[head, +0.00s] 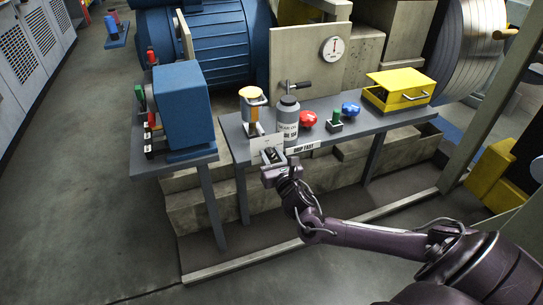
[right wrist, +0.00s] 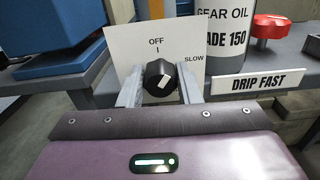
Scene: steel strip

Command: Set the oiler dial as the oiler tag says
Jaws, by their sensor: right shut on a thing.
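The oiler dial (right wrist: 160,74) is a round black knob with a white pointer line, on a white plate (right wrist: 128,48) reading OFF at the top and SLOW at the right. The rest of the plate's lettering is hidden by my gripper. The pointer line lies slanted; I cannot tell which end marks the setting. My right gripper (right wrist: 160,92) is shut on the dial, one finger on each side; it also shows in the head view (head: 271,158). The oiler tag (right wrist: 258,83) reads DRIP FAST, on the bench edge right of the plate. My left gripper is not in view.
On the bench (head: 365,119) stand an amber oiler (head: 252,108), a grey gear oil can (head: 287,118), a red knob (head: 308,120), a green button (head: 337,115), a blue knob (head: 350,109) and a yellow box (head: 401,84). A blue box (head: 182,107) stands close left.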

